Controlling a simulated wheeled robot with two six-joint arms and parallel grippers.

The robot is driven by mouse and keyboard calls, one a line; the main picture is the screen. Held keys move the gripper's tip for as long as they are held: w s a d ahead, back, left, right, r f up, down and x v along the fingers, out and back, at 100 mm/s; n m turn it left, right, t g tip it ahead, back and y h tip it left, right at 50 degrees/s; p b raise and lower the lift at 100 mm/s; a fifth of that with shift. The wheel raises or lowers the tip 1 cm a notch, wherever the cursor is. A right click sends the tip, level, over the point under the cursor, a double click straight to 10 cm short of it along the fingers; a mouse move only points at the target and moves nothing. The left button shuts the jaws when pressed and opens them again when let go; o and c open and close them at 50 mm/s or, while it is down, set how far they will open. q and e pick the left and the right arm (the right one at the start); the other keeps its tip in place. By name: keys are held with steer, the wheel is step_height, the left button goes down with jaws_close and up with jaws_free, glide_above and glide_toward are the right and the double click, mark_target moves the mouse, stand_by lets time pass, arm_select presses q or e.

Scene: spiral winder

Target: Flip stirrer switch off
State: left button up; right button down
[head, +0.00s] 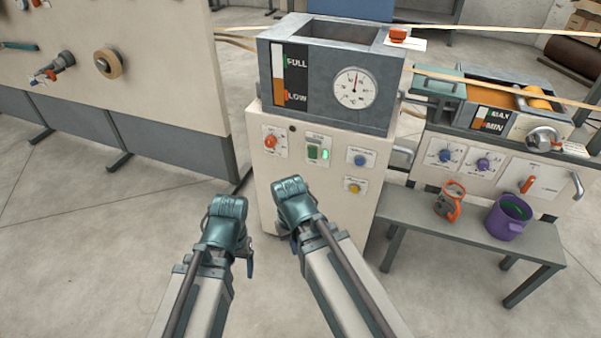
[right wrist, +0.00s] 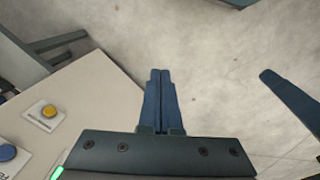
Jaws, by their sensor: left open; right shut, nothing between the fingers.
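A green rocker switch (head: 313,152) with a lit green lamp beside it sits on a small white panel on the front of the cream cabinet (head: 275,195). Its label is too small to read. The green glow (right wrist: 57,173) shows at the bottom edge of the right wrist view. My right gripper (head: 290,195) is in front of the cabinet, below the switch, apart from it. Its blue fingers (right wrist: 160,95) are together and empty. My left gripper (head: 228,208) is farther left and lower, open and empty; its fingertips are mostly hidden in the head view.
An orange knob (head: 270,142) is left of the switch. A blue button (head: 360,160) and a yellow button (head: 354,187) are right of it. A grey tank (head: 330,75) with a dial stands on top. A bench (head: 480,237) with a purple jug (head: 508,217) stands right.

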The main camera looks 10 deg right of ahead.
mark_target(311, 150)
steer(key=w+d+f+m+t+b, duration=0.1)
steer(key=w+d+f+b, duration=0.15)
steer(key=f+b, duration=0.5)
steer(key=w+d+f+b, duration=0.1)
steer(key=d+f+b, duration=0.2)
steer(key=f+b, duration=0.5)
steer(key=w+d+f+t+h+b, duration=0.2)
steer(key=w+d+f+h+b, duration=0.3)
steer(key=d+f+b, duration=0.15)
steer(key=w+a+r+n+t+h, duration=0.1)
steer(key=w+a+r+n+t, duration=0.1)
steer(key=r, duration=0.5)
steer(key=w+a+r+n+t+h+b, duration=0.1)
steer(key=w+a+r+n+t+h, duration=0.1)
steer(key=w+r+t, duration=0.4)
steer(key=w+a+r+n+t+h, duration=0.2)
steer(key=w+a+r+n+t, duration=0.2)
steer(key=r, duration=0.4)
steer(key=shift+w+a+r+n+t, duration=0.15)
steer(key=shift+w+n+t, duration=0.5)
steer(key=shift+n, duration=0.45)
steer(key=p+x, duration=0.1)
steer(key=x, duration=1.3)
